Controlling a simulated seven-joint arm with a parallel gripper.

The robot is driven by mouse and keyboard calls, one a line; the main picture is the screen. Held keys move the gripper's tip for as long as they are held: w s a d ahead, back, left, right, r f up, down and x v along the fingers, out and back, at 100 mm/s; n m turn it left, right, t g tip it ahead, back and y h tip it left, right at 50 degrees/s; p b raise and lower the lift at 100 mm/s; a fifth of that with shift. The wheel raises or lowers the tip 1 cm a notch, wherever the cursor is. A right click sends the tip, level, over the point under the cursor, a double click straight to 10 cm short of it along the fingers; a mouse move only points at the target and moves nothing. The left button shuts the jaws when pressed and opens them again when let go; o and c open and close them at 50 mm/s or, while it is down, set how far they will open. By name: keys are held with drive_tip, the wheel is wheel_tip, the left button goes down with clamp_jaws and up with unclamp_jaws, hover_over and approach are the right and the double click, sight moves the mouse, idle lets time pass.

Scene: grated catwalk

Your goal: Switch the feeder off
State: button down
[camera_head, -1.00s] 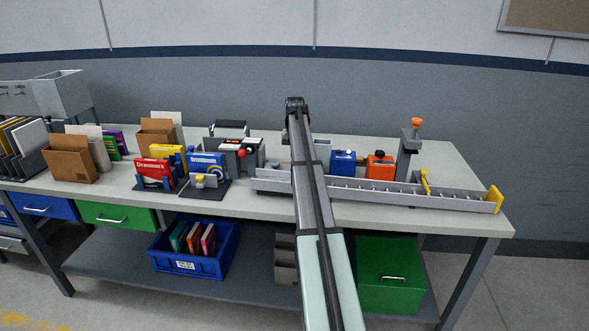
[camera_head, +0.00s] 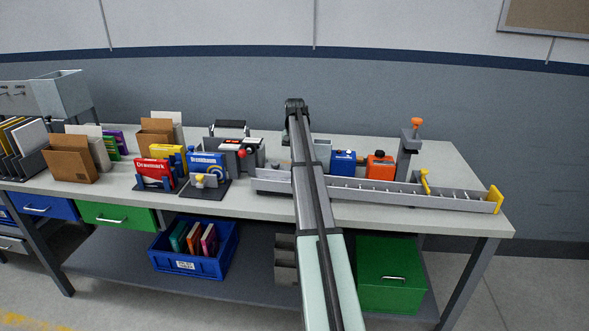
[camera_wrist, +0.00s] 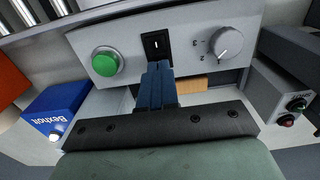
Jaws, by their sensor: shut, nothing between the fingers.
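In the wrist view a grey control panel (camera_wrist: 132,28) carries a round green button (camera_wrist: 106,62), a black rocker switch (camera_wrist: 156,43) and a silver dial knob (camera_wrist: 228,40). My gripper (camera_wrist: 158,68) is shut and empty. Its blue-grey fingertips are just below the black switch, overlapping its lower edge in the picture; I cannot tell whether they touch it. In the head view my arm covers the gripper and most of the panel.
A blue box (camera_wrist: 58,110) stands left of the fingers, and a grey box with red and green buttons (camera_wrist: 285,105) right. On the bench a long grey channel (camera_head: 390,193) runs in front, with an orange box (camera_head: 380,167) behind it.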

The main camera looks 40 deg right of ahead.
drive_tip(key=shift+f, duration=0.75)
idle(0.5)
drive_tip(key=shift+r, duration=3.5)
